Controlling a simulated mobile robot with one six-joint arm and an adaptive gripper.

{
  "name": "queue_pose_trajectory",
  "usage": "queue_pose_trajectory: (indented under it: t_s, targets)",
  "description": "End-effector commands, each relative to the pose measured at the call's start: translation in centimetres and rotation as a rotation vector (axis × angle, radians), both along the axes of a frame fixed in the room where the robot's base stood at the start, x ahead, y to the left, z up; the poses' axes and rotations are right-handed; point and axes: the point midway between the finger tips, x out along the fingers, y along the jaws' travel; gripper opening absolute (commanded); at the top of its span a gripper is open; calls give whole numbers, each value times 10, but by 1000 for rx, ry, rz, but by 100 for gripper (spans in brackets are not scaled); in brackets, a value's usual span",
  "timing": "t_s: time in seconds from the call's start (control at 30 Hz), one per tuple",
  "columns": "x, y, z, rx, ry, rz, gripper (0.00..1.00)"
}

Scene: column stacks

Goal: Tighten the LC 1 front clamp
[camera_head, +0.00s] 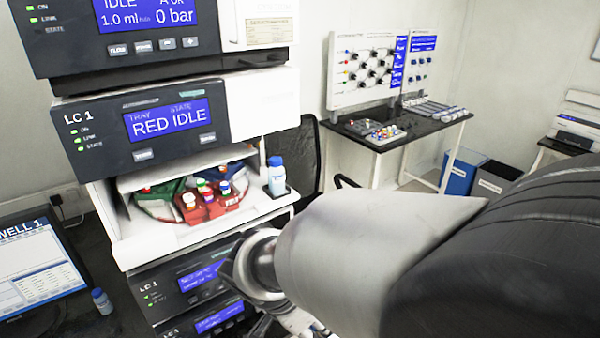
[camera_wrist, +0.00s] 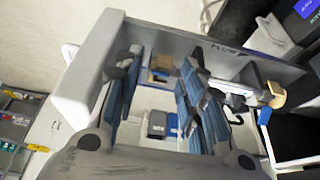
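My gripper (camera_wrist: 160,82) shows in the wrist view as two blue-grey ridged fingers with a wide empty gap between them, so it is open. In the wrist view a pale grey frame (camera_wrist: 85,75) with dark lettering lies around the fingers. A light rod-like part with a tan end (camera_wrist: 272,92) and a blue piece (camera_wrist: 264,116) sits right of the fingers, apart from them. I cannot tell whether this is the front clamp. In the head view the panel labelled LC 1 (camera_head: 150,124) reads RED IDLE. My arm hides the lower right of the stack, and the gripper is hidden there.
An open tray bay (camera_head: 150,243) holds red and green racks (camera_head: 205,205) of vials. Lower modules (camera_head: 200,278) are partly covered by my arm. A monitor (camera_head: 38,268) stands left. A side table (camera_head: 400,130) stands behind.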

Motion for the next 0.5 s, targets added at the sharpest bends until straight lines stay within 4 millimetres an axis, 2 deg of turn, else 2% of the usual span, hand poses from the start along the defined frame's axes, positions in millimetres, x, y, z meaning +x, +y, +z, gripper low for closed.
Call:
queue_pose_trajectory:
  t_s: [0.1, 0.37, 0.5]
  targets:
    - [1, -2, -7, 1, 1, 0, 37]
    - [2, -3, -8, 1, 1, 0, 37]
    - [2, -3, -8, 1, 1, 0, 29]
